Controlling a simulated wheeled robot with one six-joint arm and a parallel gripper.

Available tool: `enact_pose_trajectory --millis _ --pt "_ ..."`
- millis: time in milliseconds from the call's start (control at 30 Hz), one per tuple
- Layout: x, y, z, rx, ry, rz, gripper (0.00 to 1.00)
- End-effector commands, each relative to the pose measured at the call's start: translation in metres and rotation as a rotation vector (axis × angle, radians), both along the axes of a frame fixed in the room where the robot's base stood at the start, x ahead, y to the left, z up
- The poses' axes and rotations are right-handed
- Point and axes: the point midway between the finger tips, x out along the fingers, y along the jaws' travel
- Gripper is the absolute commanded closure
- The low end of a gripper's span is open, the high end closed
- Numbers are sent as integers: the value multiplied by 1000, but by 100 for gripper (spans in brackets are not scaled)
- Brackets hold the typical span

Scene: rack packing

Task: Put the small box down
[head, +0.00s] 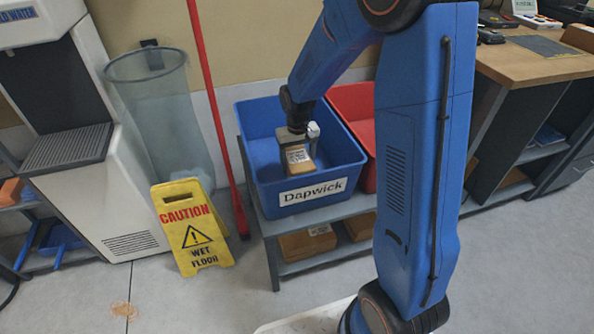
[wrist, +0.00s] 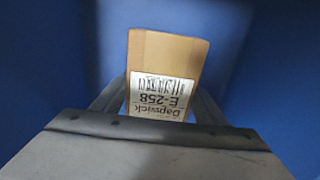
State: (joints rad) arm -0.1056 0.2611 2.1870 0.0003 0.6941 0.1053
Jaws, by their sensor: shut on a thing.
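The small box (head: 298,164) is brown cardboard with a white label. In the wrist view the small box (wrist: 165,65) shows a barcode and the text "Dapwick E-258", upside down. My gripper (head: 298,145) is shut on it, with a finger on each side in the wrist view (wrist: 158,100). The box is inside the blue bin (head: 262,185), whose front label reads "Dapwick". I cannot tell whether the box touches the bin's floor.
A red bin (head: 352,100) stands right of the blue bin on a grey rack (head: 335,208). Brown boxes (head: 307,242) lie on the lower shelf. A yellow caution sign (head: 192,227), a red pole (head: 215,100) and a clear bin (head: 160,115) stand to the left. A wooden desk (head: 530,60) is at right.

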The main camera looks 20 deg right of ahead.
Motion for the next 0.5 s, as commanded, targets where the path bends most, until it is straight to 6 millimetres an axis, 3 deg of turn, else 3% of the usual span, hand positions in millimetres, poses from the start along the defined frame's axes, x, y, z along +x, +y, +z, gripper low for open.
enact_pose_trajectory --millis 367,500 --pt "0 0 -37 0 1 0 63" --pt "0 0 -39 0 -1 0 63"
